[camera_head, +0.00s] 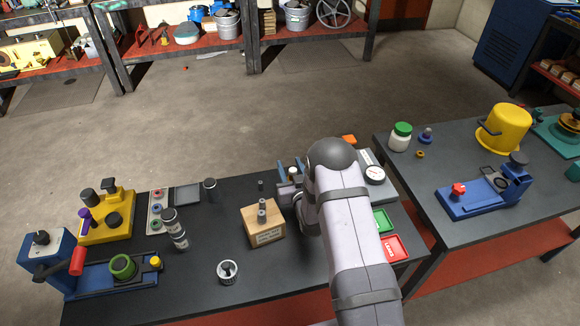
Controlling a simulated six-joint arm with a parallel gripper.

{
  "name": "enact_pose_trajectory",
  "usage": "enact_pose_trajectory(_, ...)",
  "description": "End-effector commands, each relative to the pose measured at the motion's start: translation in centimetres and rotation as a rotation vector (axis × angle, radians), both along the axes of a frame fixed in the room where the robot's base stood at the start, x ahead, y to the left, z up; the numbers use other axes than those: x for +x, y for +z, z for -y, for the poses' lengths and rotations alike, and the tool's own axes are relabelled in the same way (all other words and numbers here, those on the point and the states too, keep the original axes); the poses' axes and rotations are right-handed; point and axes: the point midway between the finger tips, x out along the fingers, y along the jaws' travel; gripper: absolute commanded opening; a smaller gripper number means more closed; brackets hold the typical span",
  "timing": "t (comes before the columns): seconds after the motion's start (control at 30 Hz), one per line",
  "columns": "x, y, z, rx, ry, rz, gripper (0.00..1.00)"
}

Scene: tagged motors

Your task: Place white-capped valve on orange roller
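A small white-topped piece (293,174), possibly the white-capped valve, shows between these parts. It is too small to tell whether they grip it. A small orange piece (348,139) shows just behind the elbow near the table's back edge. It may be the orange roller, but my arm hides part of it.
Grey cylinders (179,237), a metal cup (228,271) and blue and yellow fixtures (113,224) are farther left. Green and red trays (391,249) and a gauge (374,175) lie right of my arm.

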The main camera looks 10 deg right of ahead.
Motion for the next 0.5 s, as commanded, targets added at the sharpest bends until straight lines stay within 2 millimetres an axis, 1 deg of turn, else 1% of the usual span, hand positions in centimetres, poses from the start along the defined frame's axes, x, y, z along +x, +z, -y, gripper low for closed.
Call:
enact_pose_trajectory(0.17,0.0,0.0,0.0,0.000,0.000,0.000,0.40)
enact_pose_trajectory(0.3,0.0,0.4,0.0,0.000,0.000,0.000,0.40)
enact_pose_trajectory(0.5,-1.6,0.4,0.0,0.000,0.000,-0.001,0.40)
